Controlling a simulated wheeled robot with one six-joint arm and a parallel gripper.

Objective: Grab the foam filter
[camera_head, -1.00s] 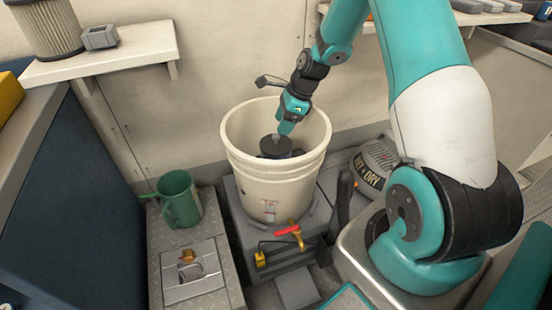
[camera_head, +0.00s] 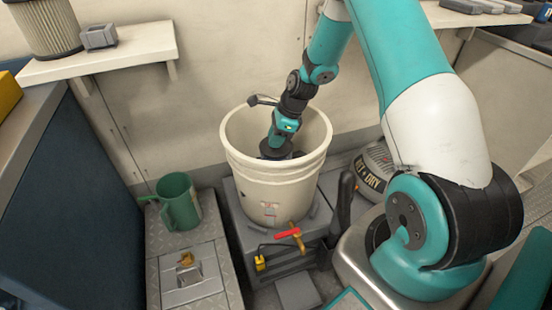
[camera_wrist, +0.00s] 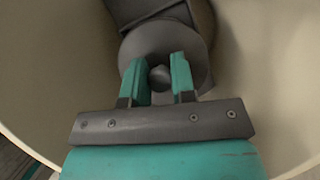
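A dark grey round piece with a small knob on top, which looks like the foam filter (camera_wrist: 160,43), lies inside the white bucket (camera_head: 275,185). In the head view the dark piece (camera_head: 268,153) shows low in the bucket, mostly hidden by its wall and my arm. My gripper (camera_wrist: 160,72) points down inside the bucket. Its two teal fingers are apart, one on each side of the knob, with what looks like a small gap. I cannot tell whether the fingertips touch the round piece.
The bucket walls surround my gripper closely. A dark blocky shape (camera_wrist: 150,10) lies beyond the round piece in the bucket. A green jug (camera_head: 180,200) stands left of the bucket. A red-handled valve (camera_head: 288,234) sits in front. A pleated cartridge (camera_head: 45,25) stands on the left shelf.

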